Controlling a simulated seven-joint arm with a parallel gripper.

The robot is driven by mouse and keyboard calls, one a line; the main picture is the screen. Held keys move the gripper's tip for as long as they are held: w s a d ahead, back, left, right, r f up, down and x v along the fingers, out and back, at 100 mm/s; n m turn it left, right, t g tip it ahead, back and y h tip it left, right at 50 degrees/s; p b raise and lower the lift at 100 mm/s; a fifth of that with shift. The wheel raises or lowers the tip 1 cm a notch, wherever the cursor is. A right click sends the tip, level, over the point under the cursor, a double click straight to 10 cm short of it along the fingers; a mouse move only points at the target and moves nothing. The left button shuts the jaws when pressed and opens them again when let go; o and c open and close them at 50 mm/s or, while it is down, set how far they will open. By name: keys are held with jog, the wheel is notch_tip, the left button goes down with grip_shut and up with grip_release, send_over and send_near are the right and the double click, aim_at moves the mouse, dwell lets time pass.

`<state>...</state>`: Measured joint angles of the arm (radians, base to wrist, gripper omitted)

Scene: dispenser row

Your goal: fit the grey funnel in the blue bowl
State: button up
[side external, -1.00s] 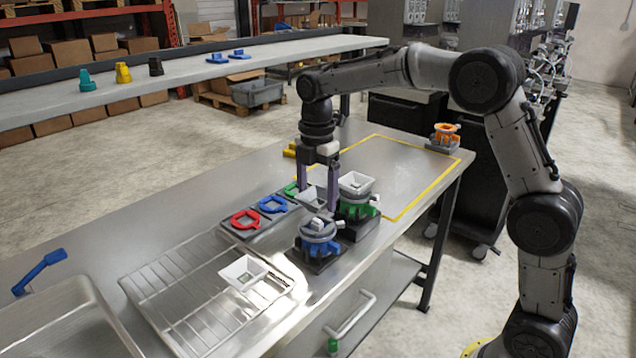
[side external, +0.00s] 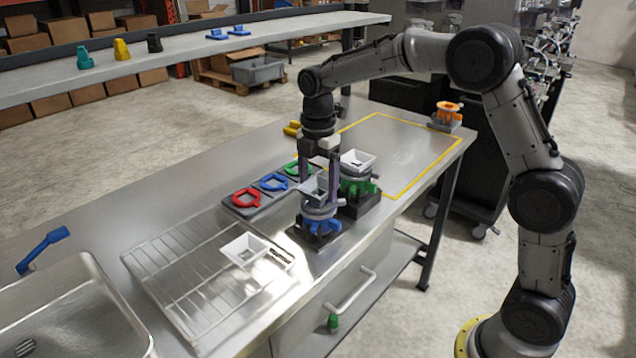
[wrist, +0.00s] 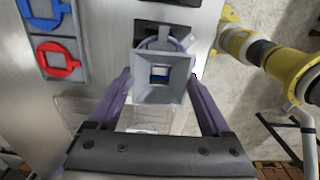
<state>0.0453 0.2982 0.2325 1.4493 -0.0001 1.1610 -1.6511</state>
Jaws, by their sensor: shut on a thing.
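The grey funnel (side external: 316,187) has a square, flared top and is between the two purple fingers of my gripper (side external: 318,193), which is shut on it. In the wrist view the grey funnel (wrist: 160,92) shows its square mouth, with a bit of blue visible through the hole. The blue bowl (side external: 318,226) stands on a dark base near the table's front edge, with a grey ring-like top. The funnel is right over the blue bowl, upright and very close to its top. I cannot tell whether it touches or sits in it.
A white funnel (side external: 357,160) sits in a green bowl (side external: 360,187) close behind on the right. Another white funnel (side external: 243,250) lies on the wire rack (side external: 180,262). Red, blue and green rings (side external: 245,198) lie to the left. An orange bowl (side external: 447,113) stands at the far corner.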

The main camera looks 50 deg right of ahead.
jog(key=shift+f, duration=0.8)
jog(key=o, duration=1.1)
jog(key=shift+r, duration=1.7)
jog(key=shift+o, duration=0.5)
